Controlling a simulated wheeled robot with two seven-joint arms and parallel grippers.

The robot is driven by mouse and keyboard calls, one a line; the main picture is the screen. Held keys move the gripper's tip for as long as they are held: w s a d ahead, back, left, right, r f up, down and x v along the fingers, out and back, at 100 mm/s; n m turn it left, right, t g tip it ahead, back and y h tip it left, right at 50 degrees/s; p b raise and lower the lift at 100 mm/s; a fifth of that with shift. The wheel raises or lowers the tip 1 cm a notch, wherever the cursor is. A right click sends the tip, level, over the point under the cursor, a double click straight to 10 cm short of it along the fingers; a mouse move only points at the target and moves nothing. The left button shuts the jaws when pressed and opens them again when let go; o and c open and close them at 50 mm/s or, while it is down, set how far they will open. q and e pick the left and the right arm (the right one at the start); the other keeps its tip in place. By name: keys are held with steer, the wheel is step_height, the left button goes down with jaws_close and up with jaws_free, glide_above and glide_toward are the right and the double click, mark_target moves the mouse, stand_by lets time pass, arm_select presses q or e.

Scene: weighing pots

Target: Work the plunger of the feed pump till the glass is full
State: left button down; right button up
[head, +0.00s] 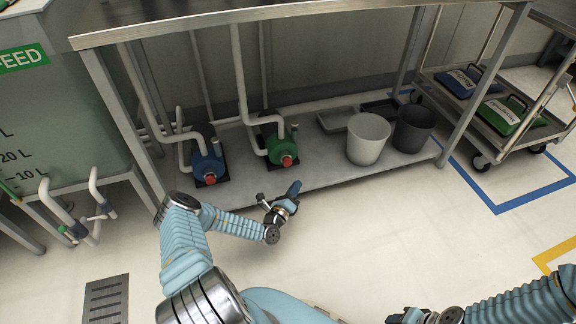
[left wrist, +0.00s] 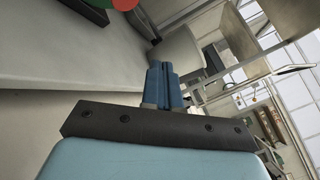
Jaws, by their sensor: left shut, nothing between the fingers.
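Two pumps stand on the low shelf under the bench: a blue pump (head: 207,163) and a green pump (head: 281,146), each with a red round end facing me. No label shows which one is the feed pump. My left gripper (head: 294,188) is shut and empty, in front of and below the green pump, apart from it. In the left wrist view its blue fingers (left wrist: 164,84) are together, and part of the green pump's red end (left wrist: 124,4) shows at the top edge. My right gripper (head: 405,315) is at the bottom edge, partly cut off. I cannot make out a glass.
A tank marked FEED (head: 45,115) stands at the left with pipes below. A white bucket (head: 367,138), a dark bucket (head: 413,128) and a shallow tray (head: 335,120) share the shelf. A bench leg (head: 470,95) and a cart (head: 500,105) are at the right.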

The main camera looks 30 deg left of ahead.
mark_target(287, 162)
arm_select(q)
steer(key=w+a+b, duration=0.1)
steer(key=w+a, duration=0.1)
steer(key=w+a+b, duration=0.1)
steer(key=a+b, duration=0.1)
steer(key=shift+w+a+f, duration=0.15)
steer(key=shift+w+a, duration=0.05)
steer(key=shift+w, duration=0.2)
steer(key=shift+w+a+b, duration=0.45)
steer(key=shift+w+a, duration=0.05)
steer(key=shift+a, duration=0.1)
stand_by(1.3)
steer(key=shift+w+a, duration=0.25)
steer(key=shift+a, duration=0.05)
